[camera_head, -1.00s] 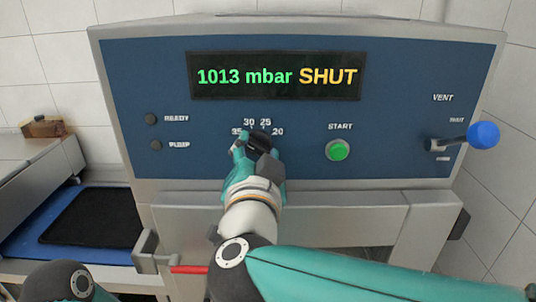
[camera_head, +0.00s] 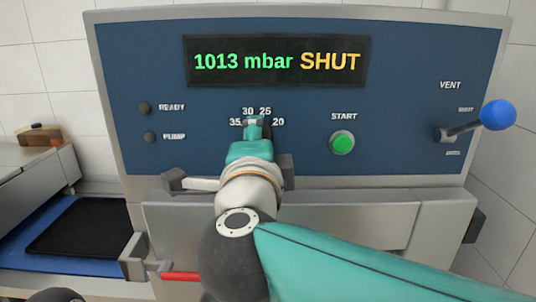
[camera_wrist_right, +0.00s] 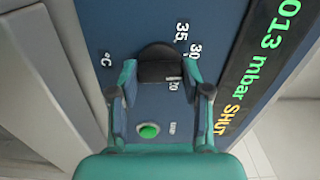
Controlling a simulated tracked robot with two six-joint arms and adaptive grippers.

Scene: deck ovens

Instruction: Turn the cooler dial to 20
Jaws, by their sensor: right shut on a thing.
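The cooler dial (camera_wrist_right: 160,60) is a dark round knob on the blue panel, seen in the right wrist view between my fingers. The labels 35, 30 and 20 show around it there. In the head view the labels 35, 30, 25 and 20 ring the dial, but my gripper hides most of it. I cannot tell which number the dial points to. My right gripper (camera_head: 257,127) is at the dial, shut on it; its two fingers (camera_wrist_right: 159,76) lie on opposite sides of the knob.
The display (camera_head: 277,61) reads 1013 mbar SHUT. A green START button (camera_head: 342,143) is right of the dial. A vent lever with a blue ball (camera_head: 496,115) sticks out at far right. A red-handled bar (camera_head: 180,276) is low left, near a black mat (camera_head: 82,226).

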